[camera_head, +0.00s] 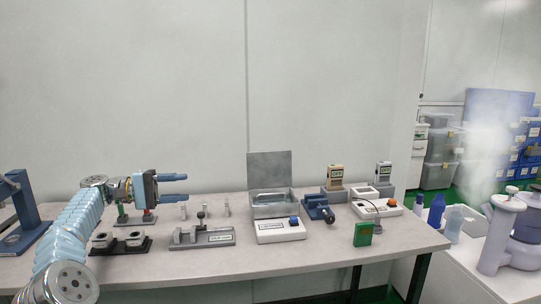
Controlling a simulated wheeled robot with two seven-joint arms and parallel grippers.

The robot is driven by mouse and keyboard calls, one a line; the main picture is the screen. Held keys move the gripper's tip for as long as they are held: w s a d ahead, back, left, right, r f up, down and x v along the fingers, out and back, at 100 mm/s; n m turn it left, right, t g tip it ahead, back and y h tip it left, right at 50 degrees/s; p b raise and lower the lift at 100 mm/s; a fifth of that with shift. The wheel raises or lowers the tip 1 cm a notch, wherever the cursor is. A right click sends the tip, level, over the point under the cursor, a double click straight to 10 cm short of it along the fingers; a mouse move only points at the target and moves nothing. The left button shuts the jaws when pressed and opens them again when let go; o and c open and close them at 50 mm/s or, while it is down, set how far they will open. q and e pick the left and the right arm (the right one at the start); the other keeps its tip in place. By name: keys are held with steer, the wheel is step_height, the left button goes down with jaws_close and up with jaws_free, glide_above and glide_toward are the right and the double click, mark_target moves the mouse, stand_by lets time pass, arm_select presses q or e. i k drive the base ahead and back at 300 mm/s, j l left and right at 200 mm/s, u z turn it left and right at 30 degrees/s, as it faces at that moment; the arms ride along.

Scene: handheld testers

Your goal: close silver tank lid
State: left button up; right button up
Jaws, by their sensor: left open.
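The silver tank (272,208) stands near the middle of the table. Its flat grey lid (269,170) is open and stands about upright at the back of the tank. A white control box with a blue knob (281,231) is at the tank's front. My left gripper (187,187) is open and empty, to the left of the lid and apart from it, with its two blue fingers pointing right. My right gripper is not in view.
A grey clamp fixture (202,237) and small upright pieces lie between my left arm and the tank. A blue vise (318,208) stands close to the tank's right. Handheld testers (335,176) stand further right, and a green device (363,234) is near the front edge.

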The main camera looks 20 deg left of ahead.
mark_target(274, 168)
steer(key=i, duration=0.9)
